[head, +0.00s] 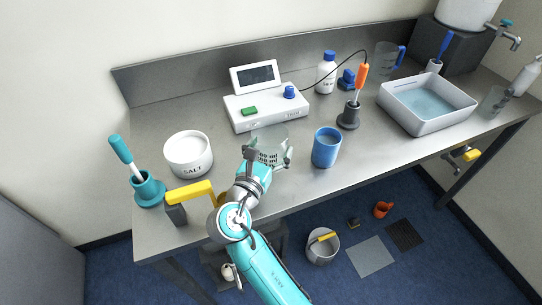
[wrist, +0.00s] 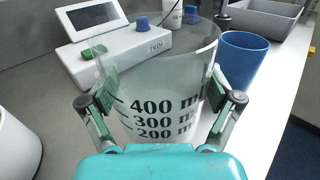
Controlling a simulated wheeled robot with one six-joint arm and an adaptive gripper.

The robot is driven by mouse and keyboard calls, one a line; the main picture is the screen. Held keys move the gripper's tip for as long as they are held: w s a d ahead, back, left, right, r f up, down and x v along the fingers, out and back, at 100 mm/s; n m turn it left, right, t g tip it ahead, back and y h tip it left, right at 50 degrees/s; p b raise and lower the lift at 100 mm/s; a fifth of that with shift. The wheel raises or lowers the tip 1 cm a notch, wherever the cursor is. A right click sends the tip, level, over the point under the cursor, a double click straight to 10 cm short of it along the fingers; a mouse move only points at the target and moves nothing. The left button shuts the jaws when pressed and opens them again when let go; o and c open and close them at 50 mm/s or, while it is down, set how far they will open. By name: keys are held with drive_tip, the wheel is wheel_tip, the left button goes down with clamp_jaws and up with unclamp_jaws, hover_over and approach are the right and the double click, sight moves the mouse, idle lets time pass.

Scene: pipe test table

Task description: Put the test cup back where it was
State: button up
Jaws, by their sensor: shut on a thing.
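A clear cup with dark millilitre marks (wrist: 160,75), which I take to be the test cup, is between the fingers of my gripper (wrist: 160,97). My gripper is shut on its sides, and the cup looks upright. In the head view the clear cup (head: 268,137) is in front of the white TRIM meter (head: 266,108), left of a blue cup (head: 326,147). My gripper (head: 267,154) hides its lower part, so I cannot tell whether it touches the table. The blue cup also shows close by on the right in the wrist view (wrist: 242,58).
A white SALT bowl (head: 189,155) and teal brush holder (head: 149,190) stand left on the steel table (head: 228,155). A dark probe stand (head: 348,117) and grey basin of water (head: 428,118) are right. A bucket (head: 322,246) is on the floor.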

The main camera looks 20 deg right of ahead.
drive_tip(key=shift+f, duration=1.85)
drive_tip(key=o, duration=1.1)
drive_tip(key=shift+f, duration=0.1)
drive_tip(key=shift+o, duration=0.2)
drive_tip(key=shift+a, duration=0.1)
drive_tip(key=shift+s+a, duration=0.2)
drive_tip(key=v, duration=1.1)
drive_tip(key=shift+s, duration=0.25)
drive_tip(key=shift+a, duration=0.15)
